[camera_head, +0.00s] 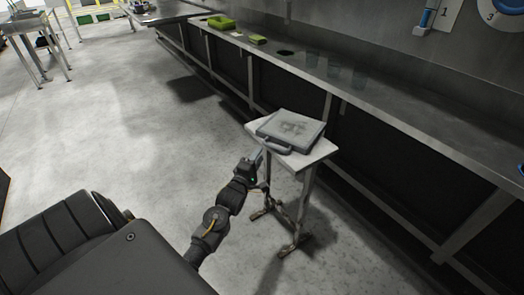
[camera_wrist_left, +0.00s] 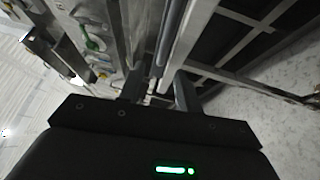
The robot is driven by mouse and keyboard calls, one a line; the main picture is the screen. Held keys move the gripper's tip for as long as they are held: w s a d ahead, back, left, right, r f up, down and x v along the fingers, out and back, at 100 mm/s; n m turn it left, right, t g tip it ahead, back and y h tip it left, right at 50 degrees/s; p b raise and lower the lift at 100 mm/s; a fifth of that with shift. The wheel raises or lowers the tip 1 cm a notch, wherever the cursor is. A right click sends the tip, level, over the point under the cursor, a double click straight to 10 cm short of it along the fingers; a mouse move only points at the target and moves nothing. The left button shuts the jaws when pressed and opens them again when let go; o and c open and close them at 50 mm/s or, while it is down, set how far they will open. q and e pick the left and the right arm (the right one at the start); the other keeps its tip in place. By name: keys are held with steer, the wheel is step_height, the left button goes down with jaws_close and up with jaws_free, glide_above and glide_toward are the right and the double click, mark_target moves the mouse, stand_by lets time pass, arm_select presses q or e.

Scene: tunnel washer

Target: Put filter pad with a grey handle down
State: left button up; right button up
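The filter pad (camera_head: 290,128) is a flat grey square with a mottled top and a grey handle (camera_head: 274,147) on its near-left edge. It lies flat on the light top of a small stand (camera_head: 313,157). My left gripper (camera_head: 258,157) is at the stand's near-left edge, close to the handle and apparently apart from it. In the left wrist view its two fingers (camera_wrist_left: 160,92) are spread, with a gap between them. I cannot clearly make out the pad in that view. My right gripper is not in view.
A long metal counter (camera_head: 385,112) runs behind the stand, with a green tray (camera_head: 221,22), a small green item (camera_head: 258,39) and clear glass-like vessels (camera_head: 335,68) on it. The concrete floor left of the stand is free. A metal table (camera_head: 22,24) stands far left.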

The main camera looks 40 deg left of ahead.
arm_select(q)
steer(key=r+v, duration=0.1)
steer(key=v, duration=0.5)
steer(key=s+d+f+m+g+h, duration=0.1)
steer(key=s+d+f+m+g, duration=0.25)
steer(key=f, duration=0.35)
steer(key=s+d+f+m+g+h, duration=0.1)
steer(key=s+d+f+m+g, duration=0.2)
steer(key=f, duration=0.4)
steer(key=s+d+f+m+g+h, duration=0.1)
steer(key=s+d+f+m, duration=0.1)
steer(key=d+f+m, duration=0.3)
steer(key=s+d+f+m+g+h, duration=0.1)
steer(key=s+d+f+m+g, duration=0.2)
steer(key=s+f+m, duration=0.3)
steer(key=s+d+f+m+g, duration=0.4)
steer(key=s+f, duration=0.4)
steer(key=s, duration=0.4)
steer(key=shift+s+f+m+g+h, duration=0.2)
steer(key=shift+f+m+g+h, duration=0.2)
steer(key=shift+m+g, duration=0.5)
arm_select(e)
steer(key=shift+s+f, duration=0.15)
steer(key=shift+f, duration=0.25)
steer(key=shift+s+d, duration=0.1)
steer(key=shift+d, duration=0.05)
